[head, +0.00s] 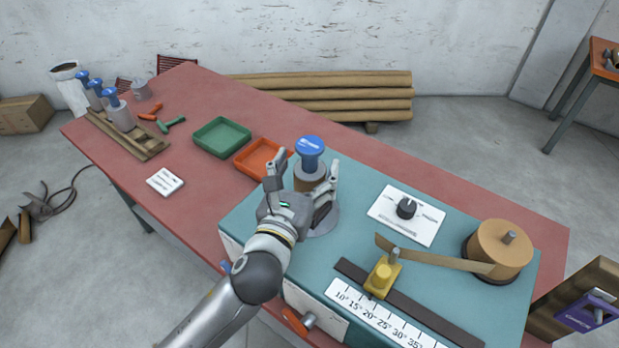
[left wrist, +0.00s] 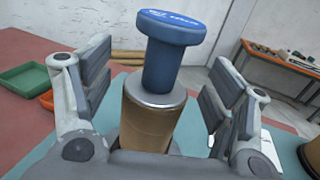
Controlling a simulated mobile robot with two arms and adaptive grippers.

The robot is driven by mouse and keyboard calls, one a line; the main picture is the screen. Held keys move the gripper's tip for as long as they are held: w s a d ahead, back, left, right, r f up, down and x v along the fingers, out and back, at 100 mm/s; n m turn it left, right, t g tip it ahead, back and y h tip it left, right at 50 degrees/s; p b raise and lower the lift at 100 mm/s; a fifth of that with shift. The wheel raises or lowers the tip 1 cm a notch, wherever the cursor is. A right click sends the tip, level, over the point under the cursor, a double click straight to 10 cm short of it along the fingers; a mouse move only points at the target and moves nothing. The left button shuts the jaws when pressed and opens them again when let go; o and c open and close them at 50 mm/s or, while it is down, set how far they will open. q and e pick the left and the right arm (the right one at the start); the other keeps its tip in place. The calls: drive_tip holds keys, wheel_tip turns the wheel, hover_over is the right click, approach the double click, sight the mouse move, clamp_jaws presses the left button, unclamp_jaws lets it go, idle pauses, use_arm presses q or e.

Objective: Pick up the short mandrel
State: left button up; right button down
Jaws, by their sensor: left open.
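A mandrel with a blue flanged knob (head: 310,149) stands upright on the teal winder top, with a brown wound tube (head: 311,177) around its body. My left gripper (head: 306,172) is open, with one finger on each side of it. In the left wrist view, the blue knob (left wrist: 171,28) and brown tube (left wrist: 148,120) stand between the spread fingers, with visible gaps to the finger pads. Other blue-knobbed mandrels (head: 120,115) stand in a wooden rack (head: 140,146) at the far left of the table. I cannot tell which mandrel is the short one. My right gripper is not in view.
A green tray (head: 222,136) and an orange tray (head: 258,158) lie left of the winder. Red and green tools (head: 171,124) lie near the rack. A brown strip runs from a paper roll (head: 500,247) past a yellow guide (head: 382,277) and a dial plate (head: 420,222).

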use_arm(q)
drive_tip(key=shift+x, duration=1.05)
drive_tip(key=shift+s, duration=0.1)
drive_tip(key=shift+c, duration=1.1)
drive_tip(key=c, duration=1.5)
clamp_jaws()
drive_tip(key=shift+r, duration=0.1)
